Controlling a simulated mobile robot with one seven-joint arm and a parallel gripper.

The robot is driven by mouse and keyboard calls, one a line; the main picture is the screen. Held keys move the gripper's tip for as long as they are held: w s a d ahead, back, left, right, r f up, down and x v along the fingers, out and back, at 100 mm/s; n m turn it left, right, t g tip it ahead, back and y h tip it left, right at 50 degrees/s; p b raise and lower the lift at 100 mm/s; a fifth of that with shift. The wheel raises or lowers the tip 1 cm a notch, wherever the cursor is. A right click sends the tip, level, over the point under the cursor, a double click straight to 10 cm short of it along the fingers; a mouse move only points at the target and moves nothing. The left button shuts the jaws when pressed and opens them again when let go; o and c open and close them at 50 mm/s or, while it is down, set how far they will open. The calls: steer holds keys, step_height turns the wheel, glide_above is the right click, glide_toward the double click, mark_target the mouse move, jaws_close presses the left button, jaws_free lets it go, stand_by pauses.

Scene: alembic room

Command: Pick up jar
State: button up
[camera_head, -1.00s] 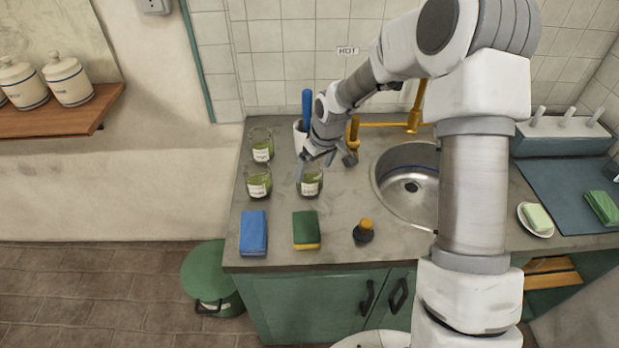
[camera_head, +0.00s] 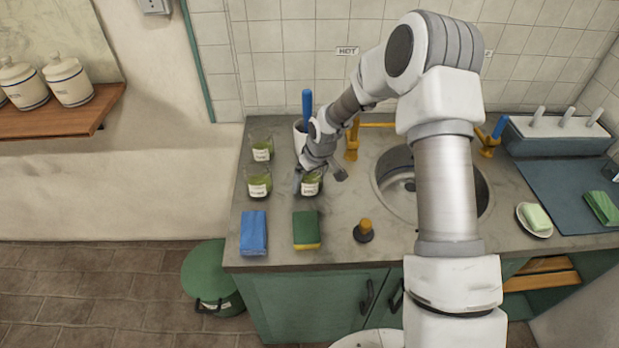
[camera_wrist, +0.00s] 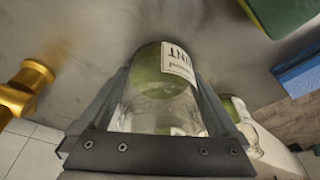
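Three glass jars with green contents and white labels stand on the left of the counter: a back one (camera_head: 261,150), a front-left one (camera_head: 258,184) and a front-right one (camera_head: 312,186). My gripper (camera_head: 308,182) is down at the front-right jar and partly hides it. In the wrist view this jar (camera_wrist: 165,85) lies between the two fingers of my gripper (camera_wrist: 163,72), its open mouth towards the palm. The fingers are spread on either side of the jar. I cannot tell whether they touch it. Another jar (camera_wrist: 238,112) shows beyond the right finger.
A white cup (camera_head: 299,135) with a blue-handled tool stands close behind my gripper. A brass tap (camera_head: 352,140) and the sink (camera_head: 396,175) are to the right. A blue sponge (camera_head: 253,233), a green sponge (camera_head: 306,230) and a dark stopper (camera_head: 364,232) lie in front.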

steer(key=c, duration=0.9)
steer(key=shift+c, duration=0.7)
steer(key=shift+r, duration=0.1)
